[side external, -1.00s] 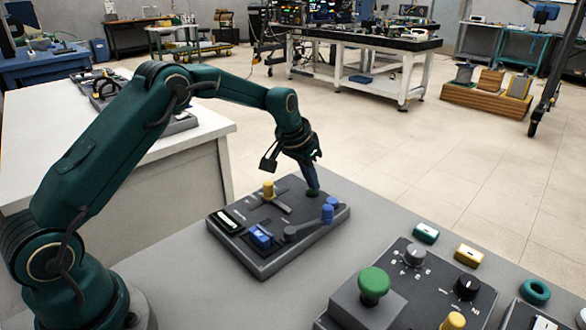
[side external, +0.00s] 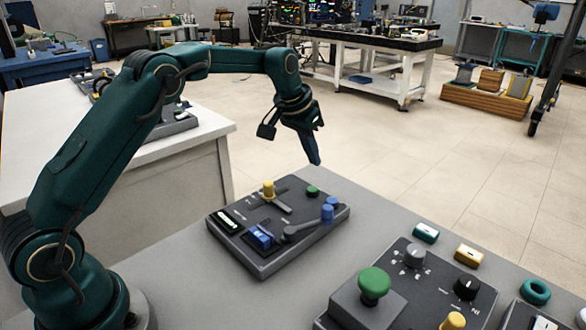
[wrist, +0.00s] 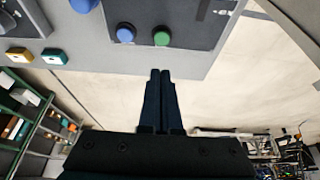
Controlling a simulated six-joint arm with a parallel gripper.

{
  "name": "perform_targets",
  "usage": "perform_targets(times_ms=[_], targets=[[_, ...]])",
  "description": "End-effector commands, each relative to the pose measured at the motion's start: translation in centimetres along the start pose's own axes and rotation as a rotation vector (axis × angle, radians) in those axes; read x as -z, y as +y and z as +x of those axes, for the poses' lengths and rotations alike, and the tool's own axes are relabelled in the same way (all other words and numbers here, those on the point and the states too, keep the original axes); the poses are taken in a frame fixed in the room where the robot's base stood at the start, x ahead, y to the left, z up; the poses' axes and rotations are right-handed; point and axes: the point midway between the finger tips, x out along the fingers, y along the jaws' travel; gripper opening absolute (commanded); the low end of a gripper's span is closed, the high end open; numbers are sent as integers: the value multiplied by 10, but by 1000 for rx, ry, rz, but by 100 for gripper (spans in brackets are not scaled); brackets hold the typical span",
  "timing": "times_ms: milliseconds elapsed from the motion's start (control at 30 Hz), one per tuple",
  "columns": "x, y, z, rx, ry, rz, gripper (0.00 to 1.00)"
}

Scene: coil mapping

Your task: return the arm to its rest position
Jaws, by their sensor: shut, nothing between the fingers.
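My dark gripper (side external: 316,160) is shut and empty. It hangs in the air above and behind the grey control panel (side external: 262,268), clear of it. In the wrist view my gripper (wrist: 160,72) shows its two fingers together, below the panel's edge in the picture. The panel carries a green button (side external: 312,190), a yellow-topped lever (side external: 268,188), a blue knob (side external: 328,212) on a lever and a blue switch (side external: 261,238). The green button also shows in the wrist view (wrist: 162,37), beside a blue knob (wrist: 125,33).
A second panel (side external: 480,311) with a large green mushroom button (side external: 374,283) and dials stands at the front right. A white table (side external: 190,142) stands at left. Air above the panel is free.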

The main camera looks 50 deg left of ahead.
Motion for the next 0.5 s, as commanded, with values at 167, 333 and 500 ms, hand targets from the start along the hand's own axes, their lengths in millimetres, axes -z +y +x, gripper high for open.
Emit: perform_targets(times_ms=[167, 333, 500], targets=[[0, 0, 0, 0, 0, 0, 0], [0, 0, 0, 0, -1, 0, 0], [12, 5, -22, 3, 53, 13, 0]])
